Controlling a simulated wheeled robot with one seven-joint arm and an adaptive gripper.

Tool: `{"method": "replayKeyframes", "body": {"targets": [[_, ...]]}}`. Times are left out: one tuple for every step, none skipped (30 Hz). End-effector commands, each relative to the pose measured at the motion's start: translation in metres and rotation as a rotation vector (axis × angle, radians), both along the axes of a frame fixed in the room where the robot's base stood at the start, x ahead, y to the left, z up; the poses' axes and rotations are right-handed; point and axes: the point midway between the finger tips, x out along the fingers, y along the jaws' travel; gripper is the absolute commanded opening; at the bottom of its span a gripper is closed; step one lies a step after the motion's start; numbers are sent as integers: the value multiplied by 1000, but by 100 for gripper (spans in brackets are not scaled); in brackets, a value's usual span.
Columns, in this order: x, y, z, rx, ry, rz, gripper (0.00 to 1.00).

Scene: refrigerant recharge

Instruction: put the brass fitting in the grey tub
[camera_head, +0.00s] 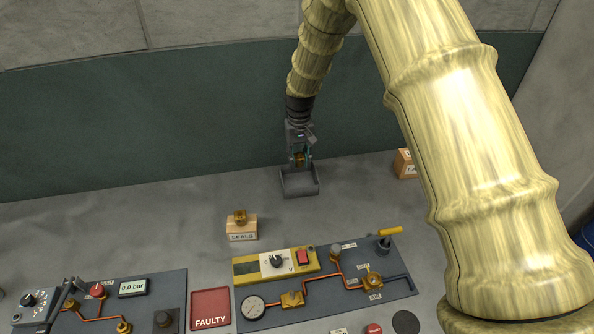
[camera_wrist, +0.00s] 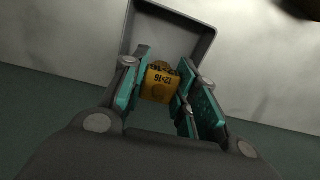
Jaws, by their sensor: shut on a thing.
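My gripper (camera_head: 299,158) is over the grey tub (camera_head: 300,192) at the back of the bench, by the green wall panel. Its teal-padded fingers are shut on the brass fitting (camera_head: 299,157). In the wrist view the brass fitting (camera_wrist: 159,84) sits between the fingers, with dark markings on its side. The grey tub (camera_wrist: 208,40) shows behind it as an open square with a raised rim. The tub's visible floor looks empty; part of it is hidden by the fitting and fingers.
A small box labelled SEALS (camera_head: 242,236) stands in front, with a brass piece (camera_head: 240,216) on top. A panel with gauge and copper pipes (camera_head: 330,285) lies nearer, beside a red FAULTY tray (camera_head: 210,322). Another box (camera_head: 404,165) is at the right, partly behind my arm.

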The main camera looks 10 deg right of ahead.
Motion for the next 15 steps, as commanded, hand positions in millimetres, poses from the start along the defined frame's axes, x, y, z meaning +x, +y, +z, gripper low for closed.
{"method": "replayKeyframes", "body": {"targets": [[-2,1,-6,0,4,1,2],[-2,1,-11,0,4,1,2],[0,1,-17,0,4,1,2],[1,1,-22,0,5,1,2],[3,1,-27,0,6,1,2],[5,0,-33,0,8,1,2],[7,0,-38,0,11,1,2],[9,0,-41,0,11,1,2],[11,0,-45,0,12,1,2],[11,0,-48,0,14,1,2],[12,0,-50,0,15,1,2],[12,0,-52,0,15,1,2],[13,0,-53,0,15,1,2],[13,0,-54,0,15,0,2],[13,-1,-57,0,16,-1,2]]}}
